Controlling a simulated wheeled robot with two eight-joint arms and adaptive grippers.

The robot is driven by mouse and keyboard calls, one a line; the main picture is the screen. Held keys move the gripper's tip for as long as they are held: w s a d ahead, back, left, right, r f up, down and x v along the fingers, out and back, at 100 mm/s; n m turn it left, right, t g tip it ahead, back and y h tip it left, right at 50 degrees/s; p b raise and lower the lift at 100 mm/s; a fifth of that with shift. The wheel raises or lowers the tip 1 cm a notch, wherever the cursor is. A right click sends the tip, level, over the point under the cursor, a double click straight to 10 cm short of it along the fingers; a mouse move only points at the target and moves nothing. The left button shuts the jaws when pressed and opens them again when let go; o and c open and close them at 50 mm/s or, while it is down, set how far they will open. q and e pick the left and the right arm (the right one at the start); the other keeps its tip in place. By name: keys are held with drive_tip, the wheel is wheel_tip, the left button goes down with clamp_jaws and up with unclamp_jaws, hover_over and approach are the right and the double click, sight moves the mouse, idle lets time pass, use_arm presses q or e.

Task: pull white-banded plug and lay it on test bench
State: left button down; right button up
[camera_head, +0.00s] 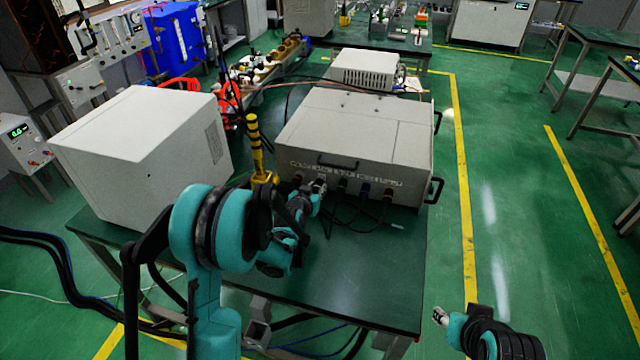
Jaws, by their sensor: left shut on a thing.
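The grey generator box (350,137) stands on the green test bench (350,270), with a row of plugs and dark cables along its lower front. My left gripper (319,187) is at the left part of this row, shut on a plug. The fingers hide most of that plug, and I cannot make out a white band on it. Other dark plugs (365,189) sit in the panel to the right of the gripper. A small pale cable end (397,226) lies on the bench in front of the box. My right gripper (440,316) is low at the right, away from the bench; its fingers are too small to read.
A large white box (140,150) stands on the bench at the left. A yellow-and-black post (255,145) rises between the two boxes, close to my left arm. Bare bench lies in front of the generator box. Green floor with yellow lines is to the right.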

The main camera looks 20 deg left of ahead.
use_arm(q)
drive_tip(key=shift+s, duration=2.15)
drive_tip(key=shift+f, duration=0.1)
drive_tip(key=shift+f, duration=1.65)
drive_tip(key=c, duration=1.2)
unclamp_jaws()
drive_tip(key=v, duration=1.2)
drive_tip(key=shift+a+f, duration=0.1)
